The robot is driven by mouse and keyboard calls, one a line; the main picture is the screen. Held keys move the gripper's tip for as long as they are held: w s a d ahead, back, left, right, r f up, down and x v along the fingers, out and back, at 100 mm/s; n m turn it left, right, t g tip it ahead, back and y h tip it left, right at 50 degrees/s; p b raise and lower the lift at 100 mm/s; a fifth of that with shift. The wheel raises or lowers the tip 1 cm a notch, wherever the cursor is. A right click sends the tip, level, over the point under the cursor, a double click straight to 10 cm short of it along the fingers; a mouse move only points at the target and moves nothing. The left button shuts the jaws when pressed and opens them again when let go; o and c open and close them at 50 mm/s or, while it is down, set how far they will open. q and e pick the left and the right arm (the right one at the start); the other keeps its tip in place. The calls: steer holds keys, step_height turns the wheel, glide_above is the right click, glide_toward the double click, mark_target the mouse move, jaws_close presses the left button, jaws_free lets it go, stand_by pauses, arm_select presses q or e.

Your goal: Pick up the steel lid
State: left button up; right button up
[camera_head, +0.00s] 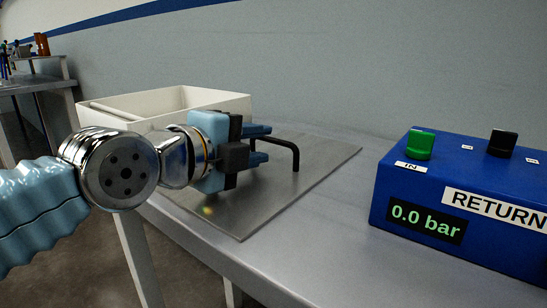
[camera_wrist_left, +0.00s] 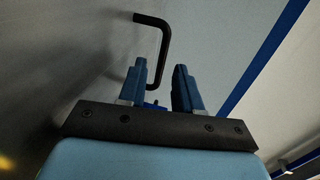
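The steel lid (camera_head: 322,160) is a flat grey plate lying on the bench, with a black bent-rod handle (camera_head: 296,152) standing up from it. My left gripper (camera_head: 268,144) reaches in from the left, above the lid at the handle. Its two blue fingers are apart, and the handle's bar comes out from between them in the head view. In the left wrist view the handle (camera_wrist_left: 163,45) runs down between the open fingers (camera_wrist_left: 161,75), nearer the left one. Contact with the fingers cannot be told. The handle's near end is hidden by the gripper. My right gripper is not in view.
A white open box (camera_head: 215,100) stands behind my left gripper. A blue unit (camera_head: 455,200) with a green knob (camera_head: 420,143) and a "0.0 bar" display stands at the right. The bench top (camera_head: 320,240) in front is clear. Another bench (camera_head: 35,85) is at the far left.

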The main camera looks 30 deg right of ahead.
mark_target(270, 140)
arm_select(q)
steer(key=x, duration=0.4)
steer(key=shift+w+d+p, duration=0.2)
steer(key=shift+d+p, duration=0.15)
steer(key=shift+r, duration=0.1)
jaws_close()
